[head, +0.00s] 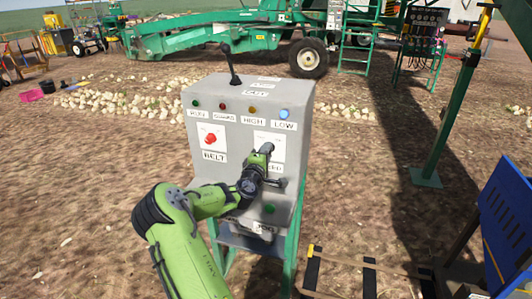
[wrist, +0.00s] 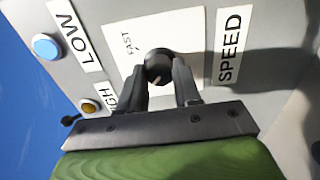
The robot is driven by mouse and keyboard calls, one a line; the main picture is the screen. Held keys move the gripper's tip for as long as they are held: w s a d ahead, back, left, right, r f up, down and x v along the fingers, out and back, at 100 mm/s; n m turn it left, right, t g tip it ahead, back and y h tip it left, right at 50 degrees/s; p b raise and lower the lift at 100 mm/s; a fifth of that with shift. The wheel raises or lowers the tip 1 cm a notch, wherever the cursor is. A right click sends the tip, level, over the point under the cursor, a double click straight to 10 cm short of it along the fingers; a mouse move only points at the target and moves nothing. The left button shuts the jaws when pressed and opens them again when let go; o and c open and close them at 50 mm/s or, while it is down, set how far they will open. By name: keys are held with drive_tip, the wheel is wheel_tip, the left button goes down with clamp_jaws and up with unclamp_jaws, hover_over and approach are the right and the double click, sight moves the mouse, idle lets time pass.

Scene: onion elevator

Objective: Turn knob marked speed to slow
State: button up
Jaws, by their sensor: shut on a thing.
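The speed knob (wrist: 157,66) is a round black knob with a pale pointer line, on a white plate beside the SPEED label (wrist: 229,46). The word FAST (wrist: 127,40) shows on the plate; no SLOW mark is visible, and my gripper hides part of the plate. My gripper (wrist: 160,78) is shut on the knob, with one dark finger on each side of it. In the head view my gripper (head: 266,150) reaches the right side of the grey control box (head: 230,170), and the knob there is mostly hidden.
A red BELT knob (head: 210,139) sits left on the box. Above are indicator lamps, including a lit blue LOW lamp (head: 284,113). A black lever (head: 231,65) stands on top. A green button (head: 270,208) is below. A blue panel (head: 505,225) stands at the right.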

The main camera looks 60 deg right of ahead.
drive_tip(key=shift+f, duration=0.1)
drive_tip(key=o, duration=1.1)
drive_tip(key=shift+c, duration=0.2)
drive_tip(key=s+a+b, duration=0.2)
drive_tip(key=a, duration=1.3)
drive_tip(key=shift+s+a, duration=0.25)
drive_tip(key=shift+a, duration=0.05)
